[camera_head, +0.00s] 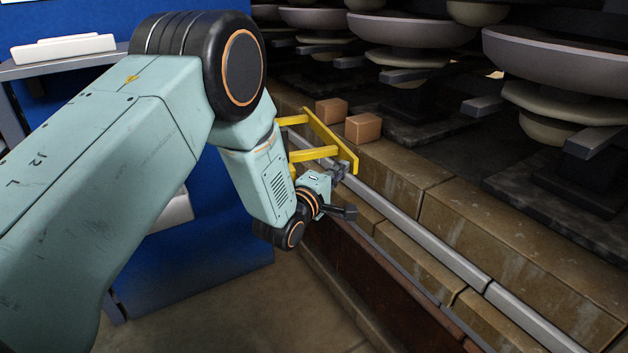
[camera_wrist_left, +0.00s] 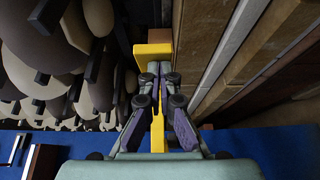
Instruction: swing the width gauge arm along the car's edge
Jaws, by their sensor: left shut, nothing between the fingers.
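The yellow width gauge arm (camera_head: 330,138) is a frame with a flat plate and two bars, beside the brick edge of the car (camera_head: 470,215). Its plate reaches over the edge near two small brown blocks. My left gripper (camera_head: 341,174) is shut and empty, close to the near end of the plate. In the left wrist view the yellow gauge arm (camera_wrist_left: 153,52) lies just beyond the closed fingertips (camera_wrist_left: 159,70), and more yellow shows between the finger links. I cannot tell whether they touch. The gauge's mounting is hidden behind my arm. My right gripper is out of view.
Two brown blocks (camera_head: 331,111) (camera_head: 363,128) sit on the car's ledge. Stacks of grey insulators (camera_head: 560,60) stand behind them. A grey rail (camera_head: 440,245) runs along the car's side. A blue panel (camera_head: 220,220) stands at left. The floor in front is clear.

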